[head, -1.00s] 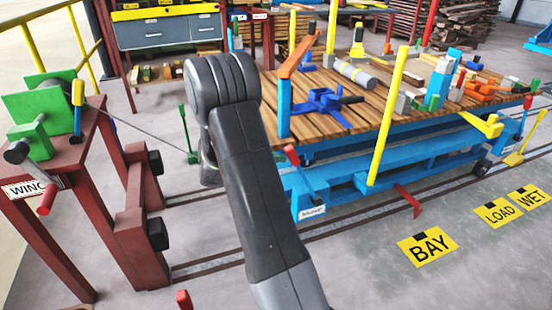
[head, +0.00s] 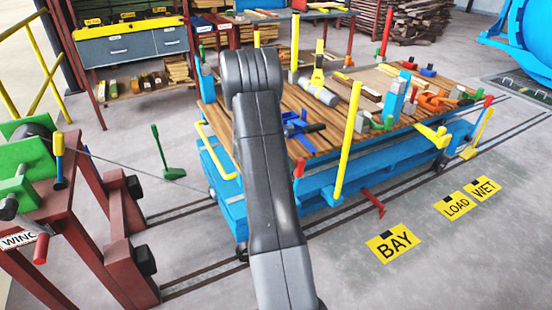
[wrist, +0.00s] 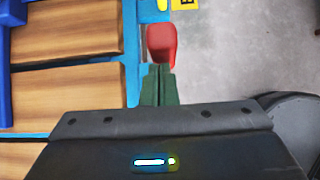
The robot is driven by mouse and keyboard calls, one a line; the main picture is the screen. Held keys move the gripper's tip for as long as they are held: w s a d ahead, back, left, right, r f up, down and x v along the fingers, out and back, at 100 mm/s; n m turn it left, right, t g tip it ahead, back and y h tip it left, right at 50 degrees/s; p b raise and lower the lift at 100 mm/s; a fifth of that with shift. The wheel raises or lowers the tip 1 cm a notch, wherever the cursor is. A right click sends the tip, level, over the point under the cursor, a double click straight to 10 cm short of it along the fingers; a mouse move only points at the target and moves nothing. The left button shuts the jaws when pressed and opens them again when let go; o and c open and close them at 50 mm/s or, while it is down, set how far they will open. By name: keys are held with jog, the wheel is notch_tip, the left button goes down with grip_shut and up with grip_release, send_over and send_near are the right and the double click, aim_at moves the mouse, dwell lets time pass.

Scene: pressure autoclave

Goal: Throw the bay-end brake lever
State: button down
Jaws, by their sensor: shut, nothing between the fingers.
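The brake lever's red handle (head: 299,168) shows at the right edge of my arm in the head view, on the near side of the blue trolley (head: 385,160). Its blue shaft is partly behind my arm. In the wrist view a red handle end (wrist: 161,45) lies just beyond the fingertips of my gripper (wrist: 158,70), beside the trolley's blue edge. My gripper is shut and empty. I cannot tell whether the fingertips touch the handle. In the head view my arm hides the gripper.
A yellow post (head: 348,140) stands at the trolley's near side. The winch (head: 25,165) on its red stand is at left, with a cable to the trolley. A green lever (head: 161,155) stands on the floor.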

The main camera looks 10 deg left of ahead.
aim_at(303, 158)
jog(key=w+d+f+p, duration=0.1)
jog(key=w+d+p, duration=0.2)
jog(key=w+d, duration=0.2)
jog(key=shift+d+g+y, duration=0.3)
jog(key=shift+d+y, duration=0.1)
jog(key=shift+d, duration=0.85)
jog(key=shift+w+d, duration=0.15)
jog(key=s+a+r, duration=0.1)
jog(key=s+a+r+p, duration=0.1)
jog(key=a, duration=0.1)
jog(key=v, duration=1)
jog(key=shift+w+d+r+p, duration=0.25)
jog(key=shift+d+p, duration=0.15)
jog(key=shift+d, duration=0.05)
